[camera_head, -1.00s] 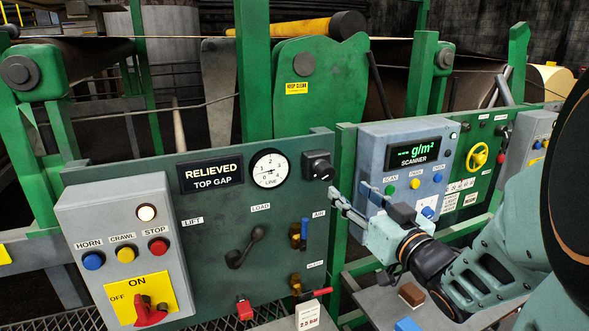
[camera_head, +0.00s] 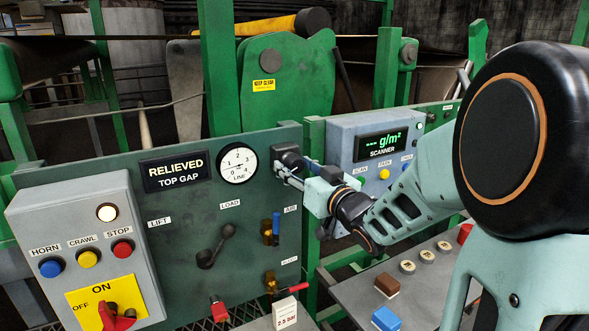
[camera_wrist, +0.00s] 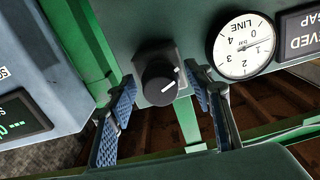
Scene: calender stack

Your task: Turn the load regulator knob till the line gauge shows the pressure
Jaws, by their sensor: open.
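The load regulator knob (camera_wrist: 160,82) is black with a white pointer mark, on a dark square mount right of the gauge in the head view (camera_head: 287,160). My gripper (camera_head: 292,174) is at the knob; in the wrist view its open blue-padded fingers (camera_wrist: 163,92) stand either side of it, with gaps visible. The round white line gauge (camera_head: 237,164) also shows upside down in the wrist view (camera_wrist: 243,46). Its needle points toward the low-number side, near 0 to 1; the exact reading is unclear. A small card (camera_head: 285,312) shows a bar value, digits blurred.
The green panel carries a RELIEVED / TOP GAP display (camera_head: 177,170), a dark load crank (camera_head: 215,246) and small valves below the knob. The grey scanner box (camera_head: 372,137) stands close to the right of my gripper. A grey switch box (camera_head: 85,255) is at left.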

